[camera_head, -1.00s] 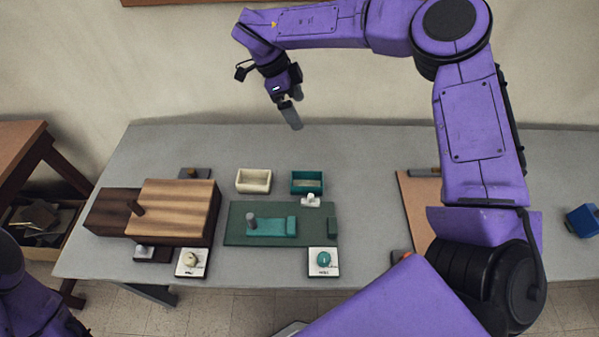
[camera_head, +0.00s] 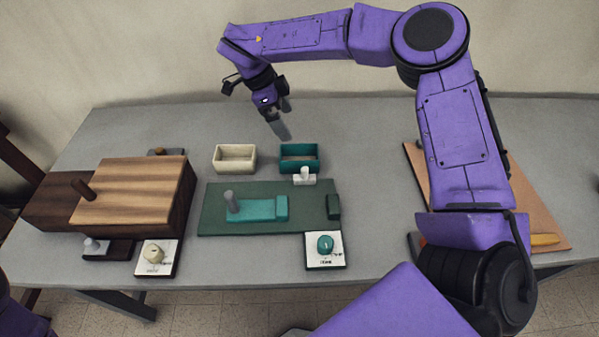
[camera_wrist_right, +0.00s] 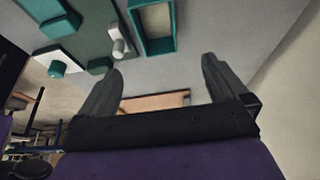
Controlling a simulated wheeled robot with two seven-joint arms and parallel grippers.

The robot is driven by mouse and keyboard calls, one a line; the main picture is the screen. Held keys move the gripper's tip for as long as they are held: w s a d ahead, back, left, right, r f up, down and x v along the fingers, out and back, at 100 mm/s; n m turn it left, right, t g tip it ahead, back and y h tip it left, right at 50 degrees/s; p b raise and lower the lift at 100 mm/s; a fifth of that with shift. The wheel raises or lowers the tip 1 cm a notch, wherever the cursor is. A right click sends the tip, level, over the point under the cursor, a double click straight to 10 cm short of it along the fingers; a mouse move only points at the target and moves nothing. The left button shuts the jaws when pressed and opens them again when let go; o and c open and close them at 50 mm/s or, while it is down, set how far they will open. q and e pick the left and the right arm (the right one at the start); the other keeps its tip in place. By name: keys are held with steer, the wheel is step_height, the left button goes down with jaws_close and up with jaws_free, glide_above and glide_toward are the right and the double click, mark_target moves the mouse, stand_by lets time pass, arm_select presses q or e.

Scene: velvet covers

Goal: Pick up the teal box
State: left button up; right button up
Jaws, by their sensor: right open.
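The teal box (camera_head: 290,164) is a small open-topped box on the grey table, right of a cream box (camera_head: 235,168). It looks empty. It also shows at the top of the right wrist view (camera_wrist_right: 157,47). My right gripper (camera_head: 280,130) is above the table, behind and slightly left of the teal box in the head view, pointing down. In the wrist view its two fingers (camera_wrist_right: 162,68) are spread apart with nothing between them. The gripper and box are apart. Only a bit of my left arm shows at the left edge; its gripper is out of view.
A white knobbed piece (camera_head: 304,177) stands against the teal box's near side. In front lies a green board (camera_head: 270,225) with a teal slider (camera_head: 255,208). A wooden case (camera_head: 140,190) stands left, a tan board (camera_head: 428,185) right. A teal-knobbed dial (camera_head: 325,245) sits at the front.

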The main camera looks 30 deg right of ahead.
step_height(320, 180, down, 3)
steer(key=b, duration=0.1)
steer(key=p, duration=0.1)
glide_toward(299, 155)
steer(key=s+f, duration=0.1)
steer(key=f, duration=0.1)
steer(key=s+d+f, duration=0.1)
steer(key=s, duration=0.1)
steer(key=s+f, duration=0.1)
steer(key=f, duration=0.1)
steer(key=shift+s+d+f, duration=0.25)
steer(key=shift+d+f, duration=0.05)
arm_select(q)
step_height(299, 155, down, 2)
steer(key=shift+w+f, duration=0.1)
arm_select(e)
steer(key=shift+a, duration=0.1)
steer(key=shift+f, duration=0.2)
